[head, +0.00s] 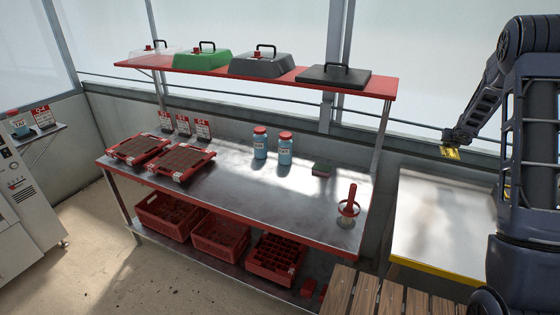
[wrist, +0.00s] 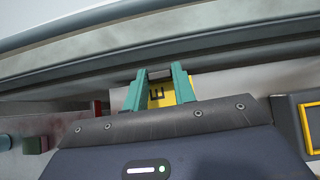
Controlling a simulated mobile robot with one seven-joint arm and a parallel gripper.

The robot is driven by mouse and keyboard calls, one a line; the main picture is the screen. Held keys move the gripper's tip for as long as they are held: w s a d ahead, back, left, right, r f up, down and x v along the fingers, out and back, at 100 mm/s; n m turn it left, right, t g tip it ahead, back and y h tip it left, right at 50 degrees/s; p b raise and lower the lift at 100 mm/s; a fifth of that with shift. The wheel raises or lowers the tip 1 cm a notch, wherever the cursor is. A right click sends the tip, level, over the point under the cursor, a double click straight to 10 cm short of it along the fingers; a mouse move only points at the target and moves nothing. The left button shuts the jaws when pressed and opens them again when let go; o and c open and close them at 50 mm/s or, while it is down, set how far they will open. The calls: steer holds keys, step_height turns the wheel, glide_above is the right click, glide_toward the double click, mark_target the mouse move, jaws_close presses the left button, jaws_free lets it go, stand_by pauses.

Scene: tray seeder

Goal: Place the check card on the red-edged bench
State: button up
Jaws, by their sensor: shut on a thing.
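The red-edged bench (head: 300,205) is a long steel table in the middle of the head view, to the left of the gripper.
Seed trays (head: 181,162), blue jars (head: 285,150), a green sponge (head: 322,169) and a red-handled tool (head: 348,205) stand on the bench. A red shelf (head: 220,76) with covers overhangs its back. A yellow-edged bench (head: 435,225) is at right. The bench's middle front is clear.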

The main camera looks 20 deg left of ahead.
steer(key=s+a+f+n+g+y, duration=0.1)
steer(key=s+a+n+y, duration=0.3)
steer(key=a, duration=1.1)
steer(key=s+a+f+n+g+y, duration=0.15)
steer(key=s+a+n, duration=0.35)
steer(key=a, duration=1)
steer(key=s+a+r+n+g+y, duration=0.1)
steer(key=s+a+n+g+y, duration=0.45)
steer(key=s+a, duration=1.75)
steer(key=f+n, duration=0.1)
steer(key=f, duration=0.5)
steer(key=w+f+n+h, duration=0.1)
steer(key=f, duration=0.6)
steer(key=f+n+g+h, duration=0.1)
steer(key=f, duration=0.5)
steer(key=shift+w+a+f, duration=0.2)
steer(key=shift+f, duration=0.15)
steer(key=o, duration=1)
steer(key=shift+f, duration=0.1)
